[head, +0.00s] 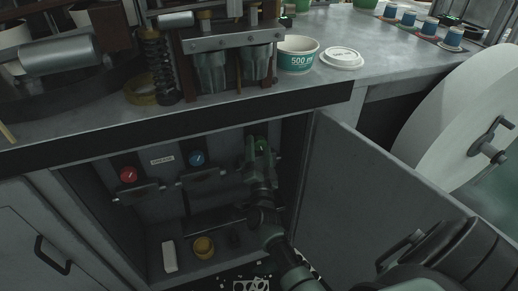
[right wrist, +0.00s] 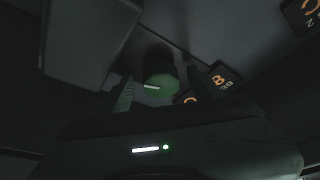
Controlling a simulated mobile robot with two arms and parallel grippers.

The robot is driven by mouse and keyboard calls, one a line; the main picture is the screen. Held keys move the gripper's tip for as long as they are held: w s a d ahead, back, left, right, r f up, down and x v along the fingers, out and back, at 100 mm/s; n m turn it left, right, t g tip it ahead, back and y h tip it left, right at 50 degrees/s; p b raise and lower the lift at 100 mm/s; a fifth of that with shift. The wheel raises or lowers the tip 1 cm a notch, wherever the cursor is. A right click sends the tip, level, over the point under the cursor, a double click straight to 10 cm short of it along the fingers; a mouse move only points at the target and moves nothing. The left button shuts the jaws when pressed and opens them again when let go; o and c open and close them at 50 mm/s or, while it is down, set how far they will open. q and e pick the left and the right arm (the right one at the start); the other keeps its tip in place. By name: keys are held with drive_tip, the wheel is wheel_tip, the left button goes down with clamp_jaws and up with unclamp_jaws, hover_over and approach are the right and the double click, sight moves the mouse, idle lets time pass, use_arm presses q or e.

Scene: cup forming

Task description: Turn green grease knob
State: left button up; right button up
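The green knob (head: 262,143) is on the back panel inside the open cabinet, at the right of the row. My right gripper (head: 258,151) is in front of it and partly covers it. In the right wrist view the green knob (right wrist: 160,89), with a pale pointer line, sits between the two fingertips (right wrist: 160,92). The fingers stand apart with dark gaps on both sides of the knob, so the gripper looks open around it. My left gripper is not in view.
A red knob (head: 128,174) and a blue knob (head: 197,158) are left of the green one, with small ledges below. The open cabinet door (head: 355,200) stands right of my arm. A yellow cup (head: 203,247) and a white block (head: 169,256) are on the cabinet floor.

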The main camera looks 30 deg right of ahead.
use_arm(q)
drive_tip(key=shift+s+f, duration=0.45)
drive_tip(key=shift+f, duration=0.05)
use_arm(e)
drive_tip(key=v, duration=0.8)
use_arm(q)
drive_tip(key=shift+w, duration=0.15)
use_arm(e)
drive_tip(key=shift+w, duration=0.1)
